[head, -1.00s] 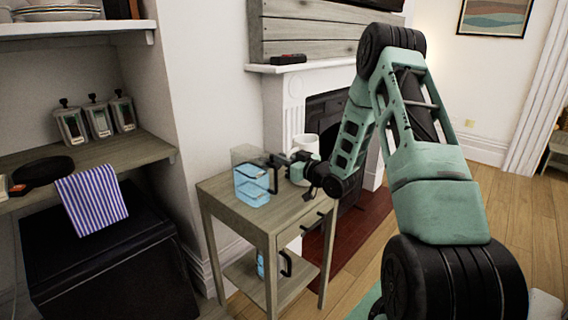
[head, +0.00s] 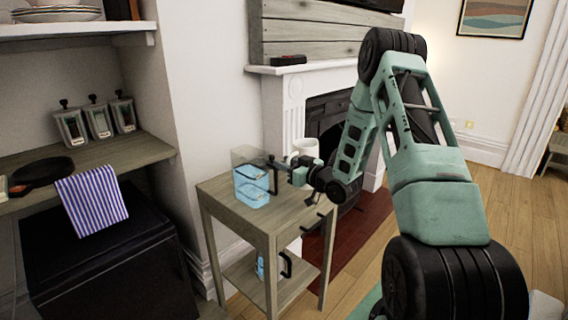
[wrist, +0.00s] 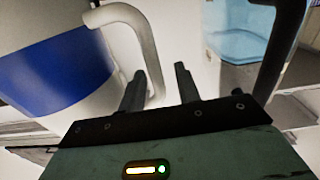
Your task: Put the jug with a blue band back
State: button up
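The white jug with a blue band (wrist: 45,75) fills the left of the wrist view, its pale handle (wrist: 125,18) curving toward my gripper (wrist: 160,80). My gripper is open; its two dark fingers stand apart, and the lower handle shows between them, close to the left finger. I cannot tell whether they touch. In the head view the white jug (head: 306,146) stands at the back of the small wooden table (head: 235,208), partly hidden by my gripper (head: 279,166). The blue band is hidden there.
A clear jug with blue contents (head: 251,188) and a black handle stands close to my gripper on the tabletop. Another blue container (head: 260,268) sits on the lower shelf. The fireplace (head: 285,105) is behind. A wall shelf (head: 90,165) at left holds several canisters and a striped cloth.

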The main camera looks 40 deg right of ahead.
jog(key=s, duration=1.1)
jog(key=shift+d, duration=0.3)
